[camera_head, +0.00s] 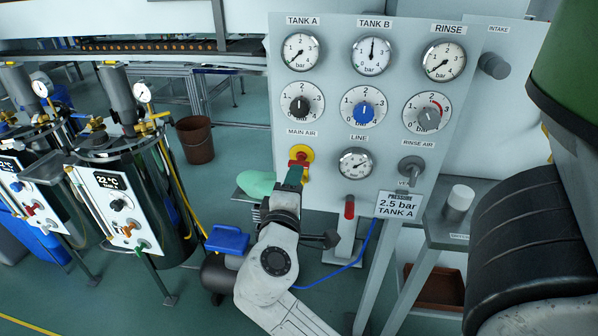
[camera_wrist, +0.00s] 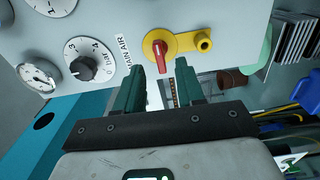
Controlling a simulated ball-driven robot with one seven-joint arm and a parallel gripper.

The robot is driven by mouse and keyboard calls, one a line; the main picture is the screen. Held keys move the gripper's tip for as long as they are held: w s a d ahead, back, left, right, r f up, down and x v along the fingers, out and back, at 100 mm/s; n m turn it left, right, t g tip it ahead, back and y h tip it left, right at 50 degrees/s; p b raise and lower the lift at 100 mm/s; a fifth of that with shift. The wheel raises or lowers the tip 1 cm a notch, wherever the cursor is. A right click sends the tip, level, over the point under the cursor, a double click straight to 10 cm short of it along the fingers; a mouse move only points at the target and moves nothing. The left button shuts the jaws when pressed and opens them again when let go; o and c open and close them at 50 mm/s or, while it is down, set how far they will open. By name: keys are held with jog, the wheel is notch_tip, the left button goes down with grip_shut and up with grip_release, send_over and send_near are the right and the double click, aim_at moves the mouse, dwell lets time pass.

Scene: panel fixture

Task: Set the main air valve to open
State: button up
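The main air valve (camera_head: 304,152) is on the panel's lower left, under the MAIN AIR label. In the wrist view its yellow body (camera_wrist: 188,42) runs to the right and its red handle (camera_wrist: 158,54) lies across that body, pointing towards my gripper. My gripper (camera_wrist: 160,75) is open, with two green fingers apart and the handle's tip near the gap between them. I cannot tell whether a finger touches the handle. In the head view my gripper (camera_head: 294,176) is just below the valve and partly hides it.
The panel (camera_head: 330,100) has several gauges and knobs, including a blue knob (camera_head: 364,113). A grey rinse air fitting (camera_head: 411,167), a red-topped part (camera_head: 349,208) and a sign (camera_head: 398,204) reading 2.5 bar TANK A are to the right. Tanks (camera_head: 120,185) stand at left.

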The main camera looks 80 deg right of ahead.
jog(key=shift+s+a, duration=0.2)
jog(key=shift+a, duration=1.9)
notch_tip(320, 180, down, 8)
jog(key=a+m+t+y+p, duration=0.1)
jog(key=y+p, duration=0.1)
jog(key=y, duration=0.3)
jog(key=s+a+f+y+p, duration=0.2)
jog(key=a+f+y, duration=0.4)
jog(key=a, duration=0.2)
jog(key=s+a+f+g+y+p, duration=0.1)
jog(key=s+a+f+y+p, duration=0.1)
jog(key=a+f+y, duration=0.4)
jog(key=s+a, duration=0.1)
jog(key=a, duration=0.2)
jog(key=shift+f+y+p, duration=0.2)
jog(key=shift+y+p, duration=0.1)
jog(key=shift+y, duration=0.1)
